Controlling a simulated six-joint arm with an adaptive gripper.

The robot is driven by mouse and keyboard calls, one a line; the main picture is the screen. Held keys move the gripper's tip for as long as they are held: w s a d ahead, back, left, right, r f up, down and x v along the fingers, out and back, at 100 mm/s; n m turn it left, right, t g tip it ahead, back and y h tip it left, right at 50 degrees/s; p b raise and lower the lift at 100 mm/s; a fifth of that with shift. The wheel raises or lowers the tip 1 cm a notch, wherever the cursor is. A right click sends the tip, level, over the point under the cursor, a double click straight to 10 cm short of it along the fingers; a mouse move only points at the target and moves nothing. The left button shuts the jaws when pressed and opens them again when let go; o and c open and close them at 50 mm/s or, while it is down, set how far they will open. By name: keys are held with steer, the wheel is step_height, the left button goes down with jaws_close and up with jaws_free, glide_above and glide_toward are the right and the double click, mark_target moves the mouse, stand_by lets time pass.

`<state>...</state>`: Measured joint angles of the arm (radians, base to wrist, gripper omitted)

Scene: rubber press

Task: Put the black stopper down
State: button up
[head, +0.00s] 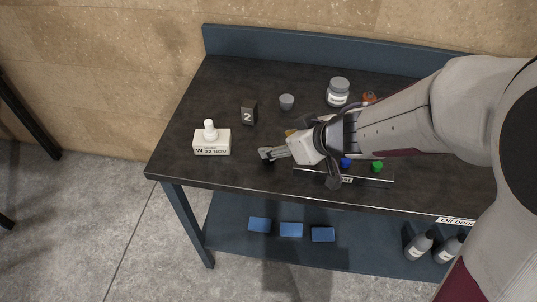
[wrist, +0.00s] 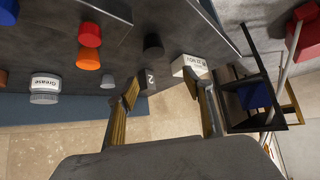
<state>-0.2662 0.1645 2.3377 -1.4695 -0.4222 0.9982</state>
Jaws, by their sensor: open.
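The black stopper (wrist: 153,46) stands on the dark bench top in the wrist view, ahead of my fingertips and nearer the left one in the picture. My gripper (wrist: 168,86) is open, with a wide empty gap between its fingers, and neither finger appears to touch the stopper. In the head view my gripper (head: 265,154) is low over the front left half of the bench. A dark patch shows under its tips there, but I cannot tell stopper from shadow.
A white block labelled 22 NOV (head: 211,147) stands left of my gripper. A "2" marker (head: 248,113), a grey cup (head: 286,102) and a grease jar (head: 338,94) are behind. A green stopper (head: 377,166) is at right.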

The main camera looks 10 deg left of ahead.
steer(key=shift+f, duration=1.75)
steer(key=shift+x, duration=1.25)
steer(key=shift+w, duration=0.1)
steer(key=shift+d+x, duration=0.2)
steer(key=shift+x, duration=2.5)
steer(key=shift+d, duration=0.1)
steer(key=c, duration=1.3)
